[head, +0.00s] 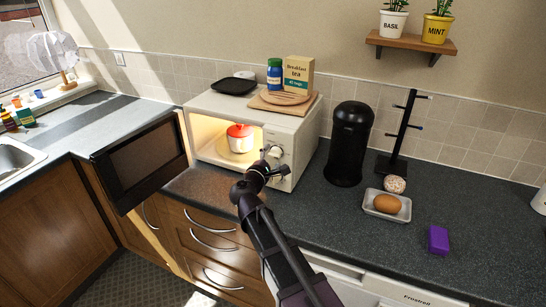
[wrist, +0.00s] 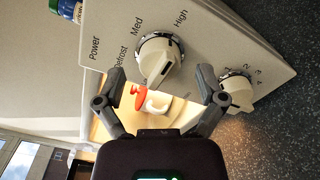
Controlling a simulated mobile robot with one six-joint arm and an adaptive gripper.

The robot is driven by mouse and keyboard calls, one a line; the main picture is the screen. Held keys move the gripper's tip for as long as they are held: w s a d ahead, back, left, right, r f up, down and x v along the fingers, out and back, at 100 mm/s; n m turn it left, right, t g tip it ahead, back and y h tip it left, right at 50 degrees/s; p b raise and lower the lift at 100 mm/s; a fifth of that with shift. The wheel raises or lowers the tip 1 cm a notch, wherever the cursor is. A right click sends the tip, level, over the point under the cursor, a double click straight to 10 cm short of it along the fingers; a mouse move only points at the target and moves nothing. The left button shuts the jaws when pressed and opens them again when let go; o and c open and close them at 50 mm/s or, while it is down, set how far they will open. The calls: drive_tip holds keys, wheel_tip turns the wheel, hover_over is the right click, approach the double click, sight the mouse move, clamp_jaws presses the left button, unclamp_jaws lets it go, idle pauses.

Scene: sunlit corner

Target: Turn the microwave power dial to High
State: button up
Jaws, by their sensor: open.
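The white microwave (head: 290,140) stands on the counter with its dark door (head: 140,165) swung open to the left. In the wrist view the power dial (wrist: 158,60) is a cream knob with a raised grip, beside the labels Power, Defrost, Med and High. I cannot tell clearly which label it points to. My gripper (wrist: 163,75) is open, with one finger on either side of the power dial and gaps to both. In the head view my gripper (head: 270,158) is at the microwave's control panel and partly hides the dials.
A second, numbered dial (wrist: 236,92) sits close to my right finger in the wrist view. A red-lidded pot (head: 240,138) stands inside the lit microwave. A black canister (head: 349,145) stands to the right, with a tray (head: 387,214) and purple block (head: 438,240) beyond.

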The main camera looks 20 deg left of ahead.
drive_tip(key=s, duration=1.1)
drive_tip(key=shift+s+a, duration=0.2)
drive_tip(key=shift+a, duration=0.25)
drive_tip(key=shift+s, duration=0.1)
